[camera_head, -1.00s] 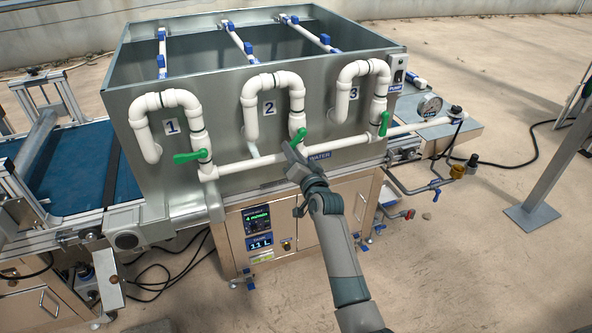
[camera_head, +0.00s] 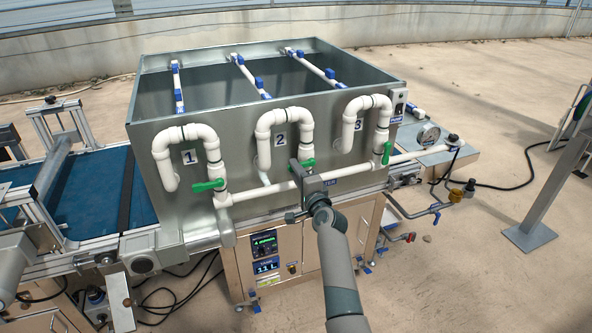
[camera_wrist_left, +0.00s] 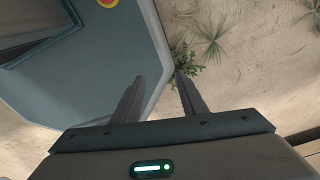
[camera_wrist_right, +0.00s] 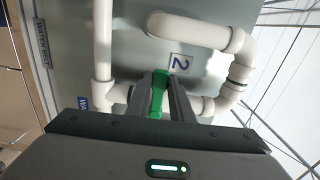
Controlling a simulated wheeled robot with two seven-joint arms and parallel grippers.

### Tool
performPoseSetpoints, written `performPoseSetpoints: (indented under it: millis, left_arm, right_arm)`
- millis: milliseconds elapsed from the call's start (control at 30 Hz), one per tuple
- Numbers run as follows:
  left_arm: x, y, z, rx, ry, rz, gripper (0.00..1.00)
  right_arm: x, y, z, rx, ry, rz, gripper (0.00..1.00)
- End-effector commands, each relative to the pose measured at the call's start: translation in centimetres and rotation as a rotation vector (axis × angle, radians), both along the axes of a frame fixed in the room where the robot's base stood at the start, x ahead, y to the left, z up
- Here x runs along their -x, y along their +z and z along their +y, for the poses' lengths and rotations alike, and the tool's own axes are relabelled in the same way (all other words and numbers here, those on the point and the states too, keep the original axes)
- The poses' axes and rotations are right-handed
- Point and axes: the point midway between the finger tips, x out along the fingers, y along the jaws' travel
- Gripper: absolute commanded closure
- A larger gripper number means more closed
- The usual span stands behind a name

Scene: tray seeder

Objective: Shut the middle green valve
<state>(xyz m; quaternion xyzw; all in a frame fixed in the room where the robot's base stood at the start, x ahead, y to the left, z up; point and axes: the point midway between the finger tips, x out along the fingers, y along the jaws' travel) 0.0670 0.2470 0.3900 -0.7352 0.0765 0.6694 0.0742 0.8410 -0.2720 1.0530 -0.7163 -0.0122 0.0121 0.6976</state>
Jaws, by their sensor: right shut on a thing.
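The middle green valve (camera_head: 308,163) sits on the white riser pipe by the number 2 label, on the front of the grey tank. My right gripper (camera_head: 300,167) is at this valve and hides part of its handle. In the right wrist view, the green handle (camera_wrist_right: 157,92) stands between the two fingers, which are shut on it. There the handle appears to lie across the riser. My left gripper (camera_wrist_left: 158,80) is open and empty, with its fingers apart above the floor beside a grey panel.
A left green valve (camera_head: 208,186) lies crosswise on pipe 1. A right green valve (camera_head: 387,152) stands along pipe 3. A white horizontal water pipe (camera_head: 265,190) runs below the valves. A blue conveyor (camera_head: 95,190) is at the left. A steel post (camera_head: 535,235) stands right.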

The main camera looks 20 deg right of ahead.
Motion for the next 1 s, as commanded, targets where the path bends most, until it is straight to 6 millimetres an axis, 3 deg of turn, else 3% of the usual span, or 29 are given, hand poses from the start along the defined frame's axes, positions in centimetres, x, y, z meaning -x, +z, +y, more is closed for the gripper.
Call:
performPoseSetpoints:
  millis: [567,600,633,1000]
  left_arm:
    - [0.08,0.35,1.00,-0.011,-0.002,0.002,0.61]
    - [0.08,0.35,1.01,-0.011,-0.001,0.002,0.61]
    - [0.08,0.35,1.01,-0.011,-0.001,0.002,0.61]
    - [0.07,0.44,1.02,-0.011,-0.001,0.002,0.61]
  right_arm:
    - [0.01,0.18,0.07,-0.048,0.001,0.003,1.00]
    - [0.00,0.19,0.06,-0.047,0.001,0.002,0.71]
    - [0.01,0.19,0.06,-0.047,0.001,0.002,0.63]
    - [0.10,0.25,-0.01,-0.043,0.000,0.001,0.61]
